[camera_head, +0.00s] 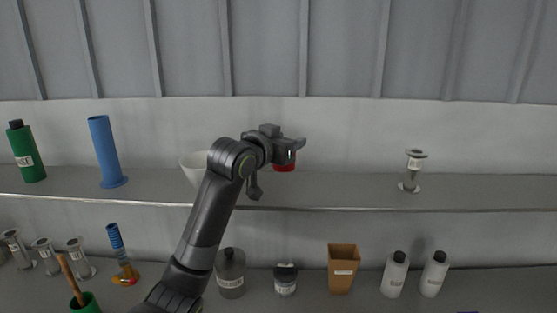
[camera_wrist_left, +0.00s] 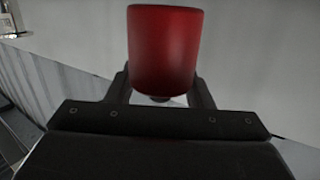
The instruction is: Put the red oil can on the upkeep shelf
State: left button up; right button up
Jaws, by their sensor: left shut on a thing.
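The red oil can (camera_wrist_left: 165,50) is between the fingers of my left gripper (camera_wrist_left: 163,90) in the left wrist view, and the gripper is shut on it. In the head view my left gripper (camera_head: 290,146) is at the height of the shelf's wall, with the red oil can (camera_head: 284,167) showing just below it. The gripper hides the upper part of the can. The can is over the grey shelf (camera_head: 340,190); I cannot tell if its base touches the surface. My right gripper is not in view.
On the shelf stand a green bottle (camera_head: 27,152), a blue cylinder (camera_head: 105,150), a white bowl (camera_head: 193,168) partly behind my arm, and a metal stand (camera_head: 411,170). The shelf is clear between the can and the stand. Several bottles and a brown container (camera_head: 342,268) stand below.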

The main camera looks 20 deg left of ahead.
aim_at(290, 168)
pick_arm(q)
notch_tip(290, 168, down, 5)
jog(key=shift+a+r+p, duration=0.15)
jog(key=shift+r+p, duration=0.05)
jog(key=shift+p, duration=0.4)
jog(key=shift+f, duration=0.15)
jog(key=shift+f, duration=0.2)
jog(key=o, duration=1.2)
jog(key=shift+r, duration=0.2)
